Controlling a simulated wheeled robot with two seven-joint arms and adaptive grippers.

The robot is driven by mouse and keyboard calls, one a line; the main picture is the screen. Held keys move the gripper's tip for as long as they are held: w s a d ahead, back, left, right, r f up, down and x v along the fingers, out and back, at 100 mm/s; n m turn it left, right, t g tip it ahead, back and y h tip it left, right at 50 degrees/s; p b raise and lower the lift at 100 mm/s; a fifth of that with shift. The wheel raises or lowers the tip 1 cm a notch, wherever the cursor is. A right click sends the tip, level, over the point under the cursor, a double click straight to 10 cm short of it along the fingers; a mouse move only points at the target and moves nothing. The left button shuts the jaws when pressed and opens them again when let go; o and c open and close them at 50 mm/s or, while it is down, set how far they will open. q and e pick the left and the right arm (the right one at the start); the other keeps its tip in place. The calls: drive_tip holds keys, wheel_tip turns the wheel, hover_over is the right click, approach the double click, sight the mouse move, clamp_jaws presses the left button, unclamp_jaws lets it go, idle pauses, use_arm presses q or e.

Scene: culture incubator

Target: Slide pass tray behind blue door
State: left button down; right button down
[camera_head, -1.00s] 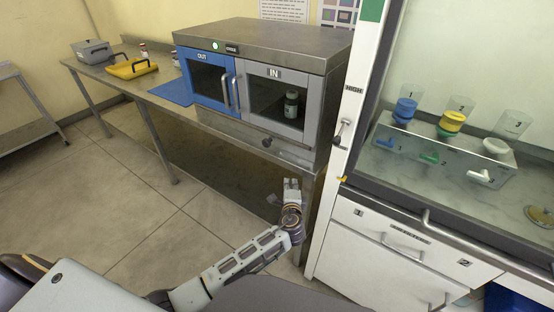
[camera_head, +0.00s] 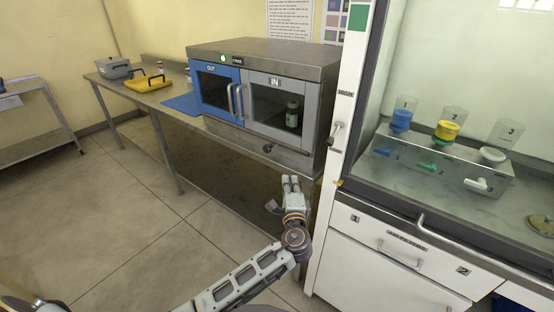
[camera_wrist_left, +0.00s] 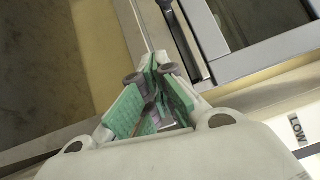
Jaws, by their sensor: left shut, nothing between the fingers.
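The pass box (camera_head: 262,95) stands on the steel bench with a blue door (camera_head: 216,88) marked OUT on the left and a grey door (camera_head: 300,105) marked IN on the right. Both doors look shut, each with an upright handle. A dark knob (camera_head: 267,148) sits on the front panel under the doors. A jar (camera_head: 292,110) shows behind the grey door's glass. No tray can be made out behind the blue door. My left gripper (camera_head: 291,180) is shut and empty, in front of and below the box; its fingers also show in the left wrist view (camera_wrist_left: 156,75). My right gripper is out of view.
A blue mat (camera_head: 184,103), a yellow carrier (camera_head: 146,82) and a grey case (camera_head: 114,68) are on the bench (camera_head: 150,97) to the left. A fume hood (camera_head: 420,200) with drawers stands close on the right. The floor at left is clear.

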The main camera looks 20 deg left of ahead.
use_arm(q)
drive_tip(key=shift+s+d+r+t, duration=0.15)
drive_tip(key=shift+s+r, duration=0.2)
drive_tip(key=shift+r, duration=0.2)
drive_tip(key=shift+s+a+r+t, duration=0.15)
drive_tip(key=shift+s+r, duration=0.15)
drive_tip(key=shift+r, duration=0.2)
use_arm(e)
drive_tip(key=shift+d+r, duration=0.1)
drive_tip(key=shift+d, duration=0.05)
use_arm(q)
drive_tip(key=shift+w+d, duration=0.1)
drive_tip(key=shift+w, duration=0.05)
approach(277, 145)
drive_tip(key=w+d, duration=0.2)
drive_tip(key=w, duration=0.1)
drive_tip(key=shift+w+a+r+b, duration=0.1)
drive_tip(key=shift+w+a+b, duration=0.35)
drive_tip(key=shift+w+a, duration=0.4)
drive_tip(key=shift+w+a+r, duration=0.1)
drive_tip(key=shift+w+a, duration=0.05)
drive_tip(key=shift+a, duration=0.65)
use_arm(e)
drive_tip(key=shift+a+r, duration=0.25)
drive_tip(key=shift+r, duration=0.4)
use_arm(q)
drive_tip(key=shift+a, duration=0.1)
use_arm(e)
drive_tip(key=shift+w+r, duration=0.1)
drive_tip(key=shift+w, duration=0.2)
